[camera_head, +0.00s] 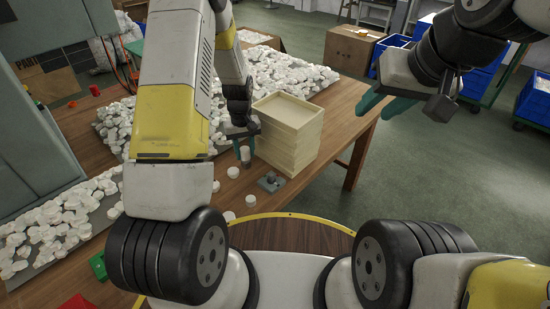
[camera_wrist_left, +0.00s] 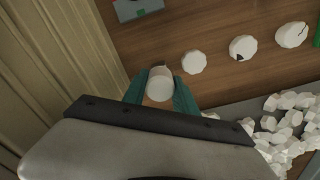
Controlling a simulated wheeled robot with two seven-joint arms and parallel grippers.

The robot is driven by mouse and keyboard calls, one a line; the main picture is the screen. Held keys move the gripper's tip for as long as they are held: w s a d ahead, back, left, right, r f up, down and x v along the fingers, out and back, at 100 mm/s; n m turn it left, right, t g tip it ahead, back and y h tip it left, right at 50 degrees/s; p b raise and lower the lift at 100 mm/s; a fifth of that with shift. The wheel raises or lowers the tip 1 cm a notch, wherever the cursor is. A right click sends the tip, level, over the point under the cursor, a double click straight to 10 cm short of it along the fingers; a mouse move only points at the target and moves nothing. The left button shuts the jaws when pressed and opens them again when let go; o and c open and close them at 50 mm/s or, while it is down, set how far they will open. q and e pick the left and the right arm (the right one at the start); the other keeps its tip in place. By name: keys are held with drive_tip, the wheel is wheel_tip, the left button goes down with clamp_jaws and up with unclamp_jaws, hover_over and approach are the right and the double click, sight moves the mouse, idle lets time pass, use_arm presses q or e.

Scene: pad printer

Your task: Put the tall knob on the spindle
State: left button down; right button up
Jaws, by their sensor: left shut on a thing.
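My left gripper (camera_head: 243,152) has its teal fingers closed around a white knob (camera_head: 246,156), held upright above the table beside the stacked trays. In the left wrist view the knob (camera_wrist_left: 160,83) sits between the two fingers. A small grey fixture with a short upright post, seemingly the spindle (camera_head: 270,181), stands on the table just in front of the held knob, apart from it. Part of a grey plate, likely its base (camera_wrist_left: 136,9), shows at the top of the wrist view. My right gripper (camera_head: 384,104) is open and empty, beyond the table's right edge.
Cream stacked trays (camera_head: 287,135) stand right beside the left gripper. Several loose white knobs lie nearby, including ones at the front (camera_head: 228,216) and beside the fixture (camera_head: 251,200). Heaps of white pieces (camera_head: 285,75) cover the left and back. A grey machine (camera_head: 35,140) stands left.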

use_arm(q)
drive_tip(key=shift+r, duration=3.45)
